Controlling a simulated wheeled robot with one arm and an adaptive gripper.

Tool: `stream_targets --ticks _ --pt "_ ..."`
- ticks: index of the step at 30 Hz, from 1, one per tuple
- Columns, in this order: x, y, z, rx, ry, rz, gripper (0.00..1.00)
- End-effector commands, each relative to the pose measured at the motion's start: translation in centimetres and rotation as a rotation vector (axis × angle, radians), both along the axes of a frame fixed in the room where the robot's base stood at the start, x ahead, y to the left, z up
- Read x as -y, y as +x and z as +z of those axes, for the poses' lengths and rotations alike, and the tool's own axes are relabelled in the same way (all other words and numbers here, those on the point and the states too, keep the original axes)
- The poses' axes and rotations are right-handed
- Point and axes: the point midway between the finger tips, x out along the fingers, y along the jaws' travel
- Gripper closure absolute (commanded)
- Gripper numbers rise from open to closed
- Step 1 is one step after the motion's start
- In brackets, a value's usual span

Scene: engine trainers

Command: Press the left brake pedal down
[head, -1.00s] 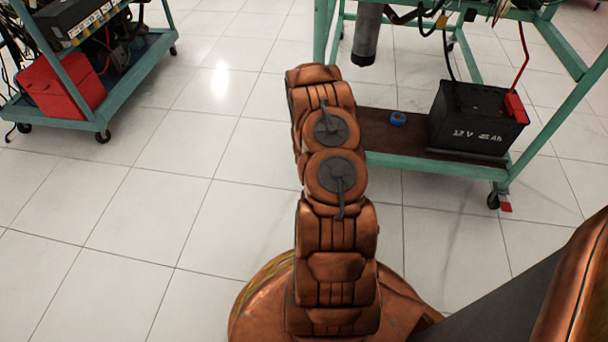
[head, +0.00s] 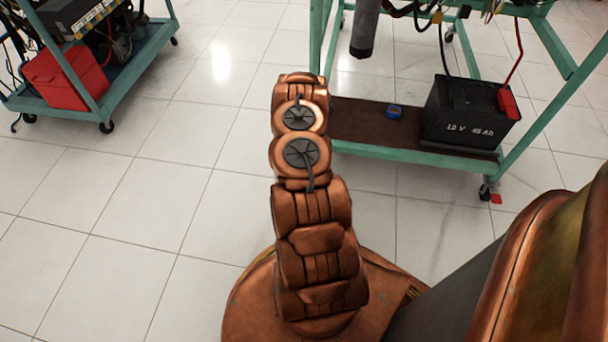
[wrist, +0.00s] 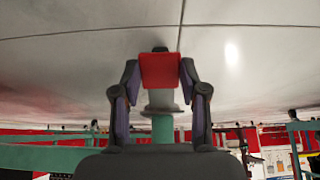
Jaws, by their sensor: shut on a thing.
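In the wrist view, a red brake pedal (wrist: 160,70) sits between the fingertips of my gripper (wrist: 160,78), which is shut on it. Behind the pedal are a pale round caster part (wrist: 160,104) and a teal cart leg (wrist: 162,130). The wrist picture looks upside down, with floor at the top. I cannot tell how far the pedal is tilted. In the head view, my arm hides the gripper and this pedal. Another red pedal (head: 495,198) shows at the right front caster (head: 485,191) of the teal stand.
The teal stand's lower shelf (head: 350,118) carries a black battery (head: 470,112) and a blue roll (head: 394,112). A dark pipe (head: 364,35) hangs above it. A second teal cart (head: 140,70) with a red box (head: 66,80) stands at left. Tiled floor between is clear.

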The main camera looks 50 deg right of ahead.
Motion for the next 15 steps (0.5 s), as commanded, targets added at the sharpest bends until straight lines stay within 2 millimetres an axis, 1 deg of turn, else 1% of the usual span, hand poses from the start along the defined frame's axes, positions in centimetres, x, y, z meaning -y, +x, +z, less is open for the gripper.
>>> stream_targets --ticks 13,14,15 --pt "0.27 -0.11 -0.02 0.005 -0.009 -0.004 1.0" --pt "0.28 -0.11 -0.03 0.005 -0.009 -0.004 0.56" --pt "0.28 -0.1 -0.03 0.005 -0.009 -0.004 0.52"
